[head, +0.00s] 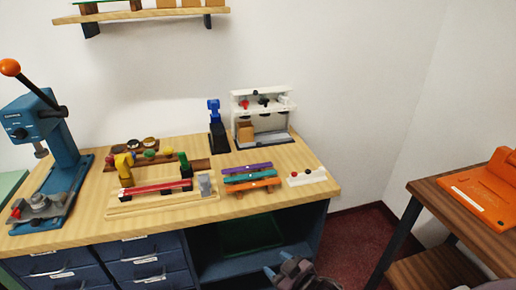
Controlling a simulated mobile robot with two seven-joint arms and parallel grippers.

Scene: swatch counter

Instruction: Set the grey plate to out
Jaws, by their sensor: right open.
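A small grey plate (206,185) stands upright at the right end of a pale wooden board (160,206) on the counter. It looks like the grey plate of the task, but its setting is too small to read. A red bar lies along the board to its left. My right gripper (278,263) is at the bottom edge, in front of the counter's open lower shelf. It is open and empty, well apart from the plate. My left gripper is out of the picture.
On the wooden counter (285,203) stand a blue press (60,150) at left, stacked coloured strips (250,178), a white block with buttons (307,176) and a white rack (262,100). A brown table (430,195) with an orange device stands at right.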

